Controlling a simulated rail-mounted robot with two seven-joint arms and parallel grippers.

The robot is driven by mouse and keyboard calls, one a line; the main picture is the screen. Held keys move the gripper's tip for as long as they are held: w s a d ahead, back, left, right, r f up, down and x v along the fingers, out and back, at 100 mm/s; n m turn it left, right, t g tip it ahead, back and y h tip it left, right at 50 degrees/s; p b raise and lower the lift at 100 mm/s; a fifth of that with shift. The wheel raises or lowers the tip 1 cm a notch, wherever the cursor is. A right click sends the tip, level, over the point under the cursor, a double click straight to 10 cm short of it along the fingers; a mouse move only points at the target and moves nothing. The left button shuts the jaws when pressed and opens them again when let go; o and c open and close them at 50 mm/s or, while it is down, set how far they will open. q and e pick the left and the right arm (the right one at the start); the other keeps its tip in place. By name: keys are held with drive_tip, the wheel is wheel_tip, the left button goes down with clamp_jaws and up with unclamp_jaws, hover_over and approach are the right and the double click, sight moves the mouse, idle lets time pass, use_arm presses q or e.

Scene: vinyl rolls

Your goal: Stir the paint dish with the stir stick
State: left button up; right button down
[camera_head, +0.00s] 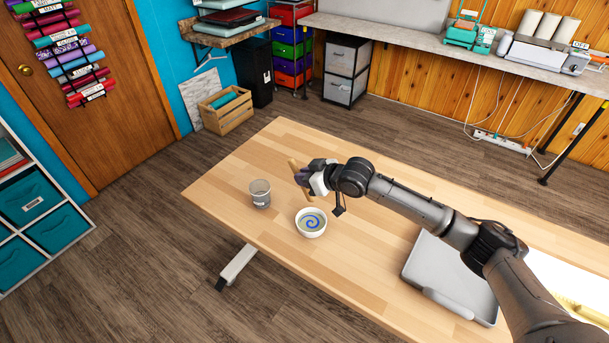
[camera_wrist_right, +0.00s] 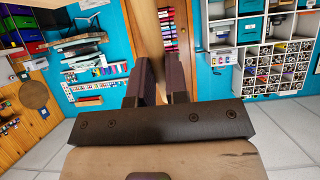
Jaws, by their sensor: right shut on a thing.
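The paint dish (camera_head: 311,231) is a small white bowl with a blue swirl in pale paint, standing on the wooden table. My right gripper (camera_head: 303,177) is shut on the stir stick (camera_head: 293,164), a light wooden stick whose upper end shows above the fingers. The gripper is above and behind the dish in the head view, and the stick's lower part is hard to make out. The right wrist view shows the dark fingers (camera_wrist_right: 161,80) close together; the dish is not in that view. My left gripper is not in view.
A grey cup (camera_head: 260,194) stands on the table (camera_head: 240,170) just left of the dish. A grey tray (camera_head: 450,278) lies to the right, under my right arm. The table's front edge is near the dish, and the far left part of the tabletop is clear.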

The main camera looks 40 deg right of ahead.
sight(308, 199)
drive_tip(key=shift+f+b, duration=0.7)
drive_tip(key=shift+f, duration=0.7)
drive_tip(key=shift+f+b, duration=1.3)
drive_tip(key=shift+f, duration=1.85)
drive_tip(key=shift+f+b, duration=0.45)
drive_tip(key=shift+f, duration=0.75)
drive_tip(key=shift+f, duration=0.2)
drive_tip(key=shift+p, duration=0.3)
drive_tip(key=shift+d, duration=0.15)
